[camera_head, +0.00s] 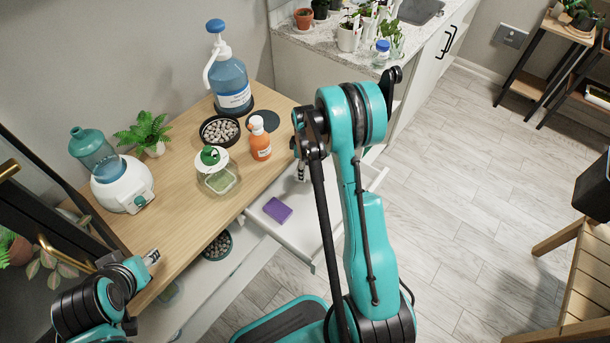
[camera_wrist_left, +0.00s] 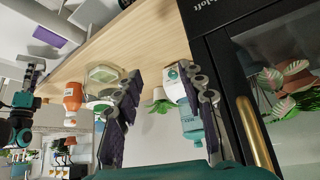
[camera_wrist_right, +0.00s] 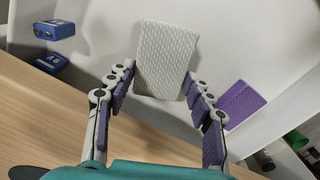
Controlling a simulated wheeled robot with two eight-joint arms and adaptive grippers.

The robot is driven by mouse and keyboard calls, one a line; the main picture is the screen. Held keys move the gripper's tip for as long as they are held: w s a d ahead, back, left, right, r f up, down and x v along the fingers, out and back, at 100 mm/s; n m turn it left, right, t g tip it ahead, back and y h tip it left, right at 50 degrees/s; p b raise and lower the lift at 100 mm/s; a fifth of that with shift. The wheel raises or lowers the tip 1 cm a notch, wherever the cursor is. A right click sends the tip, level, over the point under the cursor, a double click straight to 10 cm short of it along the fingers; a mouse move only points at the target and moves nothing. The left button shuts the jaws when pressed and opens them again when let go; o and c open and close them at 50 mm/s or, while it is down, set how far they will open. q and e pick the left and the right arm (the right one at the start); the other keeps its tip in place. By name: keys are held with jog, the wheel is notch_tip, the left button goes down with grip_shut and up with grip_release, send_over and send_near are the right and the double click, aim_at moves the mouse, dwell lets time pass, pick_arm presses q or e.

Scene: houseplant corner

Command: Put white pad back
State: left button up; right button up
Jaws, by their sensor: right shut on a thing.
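The white pad (camera_wrist_right: 167,60) has a textured face and shows in the right wrist view. My right gripper (camera_wrist_right: 158,82) is shut on its near end. In the head view my right gripper (camera_head: 302,170) is over the open drawer (camera_head: 312,222), mostly covered by my arm, and I cannot make out the pad there. A purple pad (camera_head: 277,210) lies in the drawer; it shows right of the white pad in the right wrist view (camera_wrist_right: 240,104). My left gripper (camera_wrist_left: 160,85) is open and empty; in the head view it is at the table's front left (camera_head: 150,258).
On the wooden table (camera_head: 185,215) stand a lidded glass jar (camera_head: 217,172), an orange bottle (camera_head: 260,140), a pebble dish (camera_head: 220,131), a blue pump bottle (camera_head: 232,85) and a white-and-teal device (camera_head: 122,187). Blue boxes (camera_wrist_right: 54,30) show in the right wrist view.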

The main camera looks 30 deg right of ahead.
notch_tip(320, 180, down, 4)
jog(key=shift+r+b, duration=0.25)
jog(key=shift+b, duration=0.45)
jog(key=shift+c, duration=0.4)
jog(key=shift+r, duration=0.15)
jog(key=o, duration=1.1)
jog(key=shift+r, duration=0.1)
jog(key=s+a+r+m+t+p, duration=0.1)
jog(key=a+r+p, duration=0.1)
jog(key=r, duration=0.8)
jog(key=s+a+r+m+p, duration=0.1)
jog(key=r+p, duration=0.2)
jog(key=r, duration=0.6)
jog(key=s+a+r+m+t, duration=0.3)
jog(key=s+a+r, duration=0.3)
jog(key=s, duration=0.3)
jog(key=s+a+r+m+t, duration=0.3)
jog(key=s+a+r+m, duration=0.1)
jog(key=s, duration=0.4)
jog(key=shift+s+a+r, duration=0.4)
jog(key=shift+a+r, duration=0.45)
